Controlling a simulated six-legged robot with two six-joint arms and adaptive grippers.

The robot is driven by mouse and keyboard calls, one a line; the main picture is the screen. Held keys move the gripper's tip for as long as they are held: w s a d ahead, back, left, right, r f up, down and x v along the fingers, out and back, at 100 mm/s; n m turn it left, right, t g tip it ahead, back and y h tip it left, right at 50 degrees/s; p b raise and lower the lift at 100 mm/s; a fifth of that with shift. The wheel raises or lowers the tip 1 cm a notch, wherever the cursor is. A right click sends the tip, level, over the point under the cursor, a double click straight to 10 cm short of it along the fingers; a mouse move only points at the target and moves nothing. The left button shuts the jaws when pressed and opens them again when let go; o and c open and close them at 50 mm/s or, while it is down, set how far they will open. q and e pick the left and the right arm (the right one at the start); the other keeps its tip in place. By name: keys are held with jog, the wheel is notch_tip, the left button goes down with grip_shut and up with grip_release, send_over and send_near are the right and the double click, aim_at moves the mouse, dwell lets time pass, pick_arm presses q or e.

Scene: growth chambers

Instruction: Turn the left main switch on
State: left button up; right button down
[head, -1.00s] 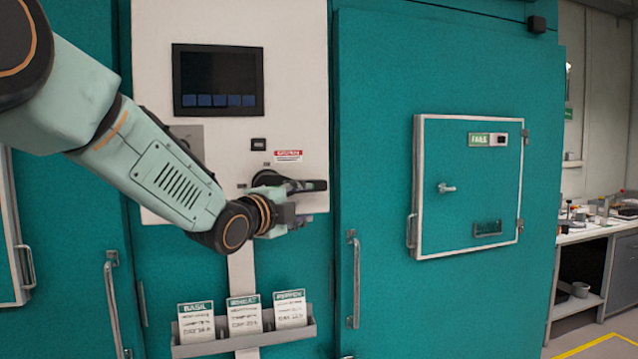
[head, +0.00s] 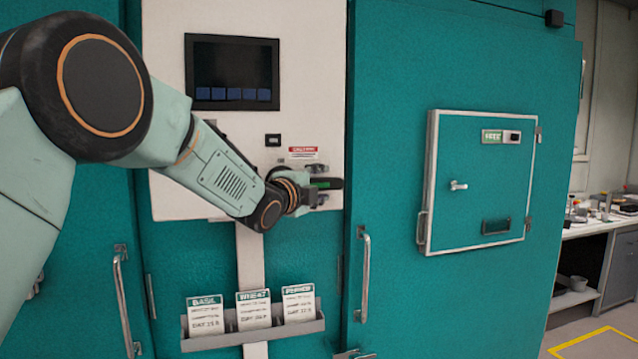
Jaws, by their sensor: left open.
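The main switch shows as a dark horizontal handle (head: 333,184) with a green patch, low on the right side of the white control panel (head: 215,135). It sits under a small red and white label (head: 303,153). My left gripper (head: 319,183) is at the switch, coming from the left. Its jaws are open, one grey finger above the handle and one below it. I cannot tell whether they touch the handle. The switch's left part and base are hidden by my gripper and wrist. My right gripper is not in view.
A dark screen (head: 233,72) and a small black module (head: 273,140) are on the panel above. A card rack (head: 252,335) hangs below. A teal door with a long handle (head: 362,274) and a framed hatch (head: 482,190) stand right. A bench (head: 612,226) is far right.

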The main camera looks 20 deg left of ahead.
pick_arm(q)
jog(key=shift+d, duration=0.75)
jog(key=shift+d+r, duration=0.15)
jog(key=shift+d, duration=0.15)
jog(key=shift+c, duration=0.9)
jog(key=shift+s, duration=0.1)
jog(key=shift+c, duration=0.6)
jog(key=shift+s+a, duration=0.1)
jog(key=shift+a, duration=0.05)
jog(key=shift+c, duration=0.7)
jog(key=shift+a, duration=0.6)
jog(key=c, duration=0.3)
jog(key=shift+d, duration=0.2)
grip_shut()
